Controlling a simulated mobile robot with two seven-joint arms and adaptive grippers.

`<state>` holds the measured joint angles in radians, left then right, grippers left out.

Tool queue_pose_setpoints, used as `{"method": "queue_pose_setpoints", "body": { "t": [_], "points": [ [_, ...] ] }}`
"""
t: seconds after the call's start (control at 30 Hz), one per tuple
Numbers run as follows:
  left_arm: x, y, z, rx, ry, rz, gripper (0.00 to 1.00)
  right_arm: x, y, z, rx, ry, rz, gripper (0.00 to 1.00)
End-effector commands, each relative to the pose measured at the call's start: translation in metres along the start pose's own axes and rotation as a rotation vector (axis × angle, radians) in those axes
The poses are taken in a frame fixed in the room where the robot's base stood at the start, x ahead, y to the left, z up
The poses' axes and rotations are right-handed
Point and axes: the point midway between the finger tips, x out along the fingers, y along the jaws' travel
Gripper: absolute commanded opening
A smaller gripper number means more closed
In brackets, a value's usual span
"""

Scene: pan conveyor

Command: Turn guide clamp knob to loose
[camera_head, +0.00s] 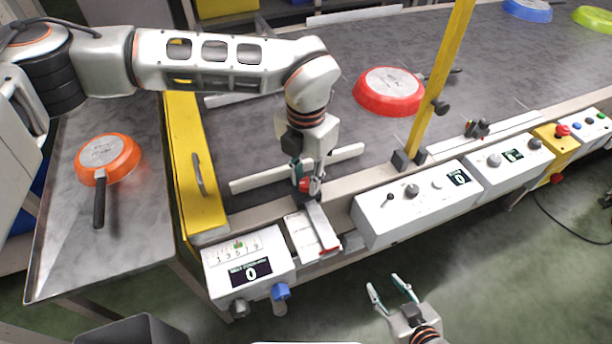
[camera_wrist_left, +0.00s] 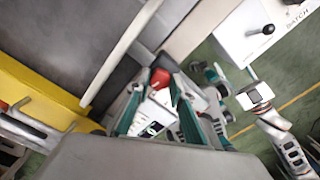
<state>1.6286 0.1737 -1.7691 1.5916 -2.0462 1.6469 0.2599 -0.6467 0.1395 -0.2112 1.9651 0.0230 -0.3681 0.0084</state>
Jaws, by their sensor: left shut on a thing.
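The red guide clamp knob (camera_head: 305,186) sits at the near edge of the conveyor, by the white guide rail (camera_head: 255,181). My left gripper (camera_head: 308,178) comes down on the knob from above and is shut on it, hiding much of it. In the left wrist view the red knob (camera_wrist_left: 160,78) shows between the far ends of the left gripper's fingers (camera_wrist_left: 163,105). The knob's loose or tight setting cannot be read. My right gripper (camera_head: 391,290) is open and empty, low in front of the conveyor and apart from everything.
A white box with a scale and a display (camera_head: 240,255) and a white control box (camera_head: 400,210) stand along the conveyor's front. A red pan (camera_head: 388,92) lies on the belt. A yellow post (camera_head: 440,80) rises to the right. An orange pan (camera_head: 108,155) lies on the left table.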

Motion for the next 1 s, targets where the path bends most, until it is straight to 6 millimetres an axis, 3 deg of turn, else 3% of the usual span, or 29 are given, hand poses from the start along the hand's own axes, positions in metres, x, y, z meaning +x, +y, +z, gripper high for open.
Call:
{"method": "queue_pose_setpoints", "body": {
  "t": [0.5, 1.0],
  "points": [
    [-0.0009, 0.0001, 0.001, -0.32, -0.003, 0.0, 0.0, -0.0013, -0.0015, 0.0013, 0.003, -0.005, -0.003, 0.4],
    [-0.0009, 0.0003, 0.0013, -0.372, -0.004, 0.0, 0.0, -0.0021, -0.0008, -0.0037, 0.002, 0.003, -0.002, 0.4]
  ]
}}
